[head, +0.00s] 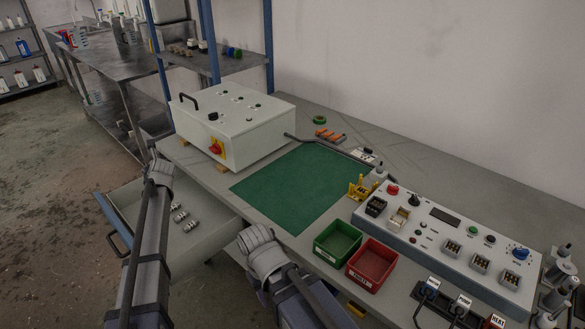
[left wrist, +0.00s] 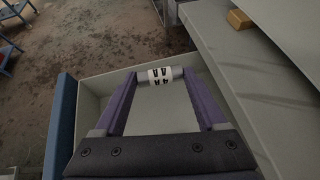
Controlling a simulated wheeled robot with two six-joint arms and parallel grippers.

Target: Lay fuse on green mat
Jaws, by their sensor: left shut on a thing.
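My left gripper (left wrist: 160,80) is shut on a fuse (left wrist: 160,76), a small white cylinder with dark marks and metal ends, held crosswise between the fingertips. The pale open drawer (left wrist: 92,97) lies below it. In the head view, several small fuses (head: 181,216) lie in a row in the drawer (head: 215,243). My left arm covers part of the drawer there, and I cannot make out the left fingertips. The green mat (head: 290,185) lies flat and bare on the bench, right of the drawer.
A white control box (head: 235,130) stands behind the mat's left side. A green bin (head: 337,243), a red bin (head: 371,265) and a long test panel (head: 450,240) stand to the mat's right. A yellow stand (head: 360,188) is by its right corner. A dark cable runs along its back.

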